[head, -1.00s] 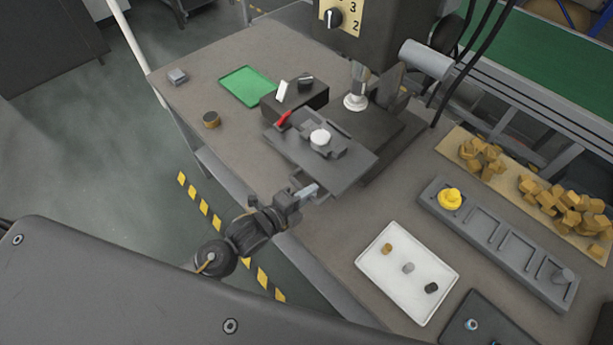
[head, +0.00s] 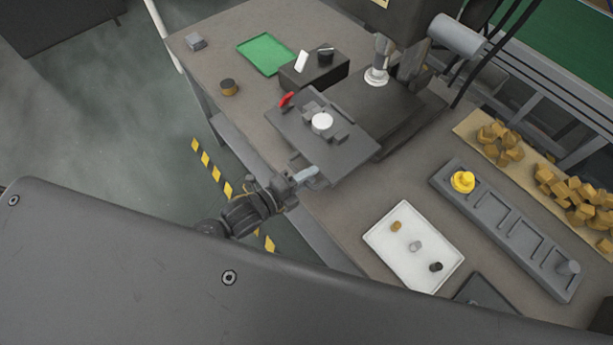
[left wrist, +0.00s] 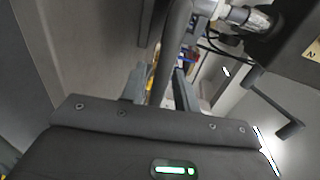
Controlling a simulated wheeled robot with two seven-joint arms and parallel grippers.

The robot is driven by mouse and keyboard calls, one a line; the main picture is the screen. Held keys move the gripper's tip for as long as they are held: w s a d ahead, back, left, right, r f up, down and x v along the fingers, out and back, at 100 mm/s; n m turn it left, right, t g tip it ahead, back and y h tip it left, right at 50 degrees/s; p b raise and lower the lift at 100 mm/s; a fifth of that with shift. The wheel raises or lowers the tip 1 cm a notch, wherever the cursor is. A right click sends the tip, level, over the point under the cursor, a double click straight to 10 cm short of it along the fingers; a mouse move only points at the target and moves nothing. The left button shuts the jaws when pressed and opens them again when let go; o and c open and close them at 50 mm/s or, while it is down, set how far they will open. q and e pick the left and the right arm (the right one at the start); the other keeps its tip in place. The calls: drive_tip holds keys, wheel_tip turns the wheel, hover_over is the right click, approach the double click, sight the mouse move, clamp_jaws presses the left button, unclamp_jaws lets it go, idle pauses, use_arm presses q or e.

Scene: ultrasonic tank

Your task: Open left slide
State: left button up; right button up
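The left slide is a dark grey plate (head: 350,158) carrying a round white part (head: 322,122) in a dark holder and a red piece (head: 286,100) at its far left corner. It sits in front of the dark press base (head: 384,108). My left gripper (head: 305,178) is at the slide's front edge, on a light grey handle (head: 311,171). In the left wrist view a grey bar (left wrist: 172,52) runs between the two fingers, which appear closed on it; the contact is partly hidden. My right gripper is not in view.
A white tray (head: 388,252) with small parts and a grey fixture rail (head: 480,205) with a yellow part lie to the right.

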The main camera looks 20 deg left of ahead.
use_arm(q)
drive_tip(key=shift+s+a, duration=0.2)
drive_tip(key=shift+s, duration=0.05)
drive_tip(key=b+v, duration=0.3)
drive_tip(key=v, duration=0.7)
drive_tip(key=shift+s, duration=0.1)
idle(0.3)
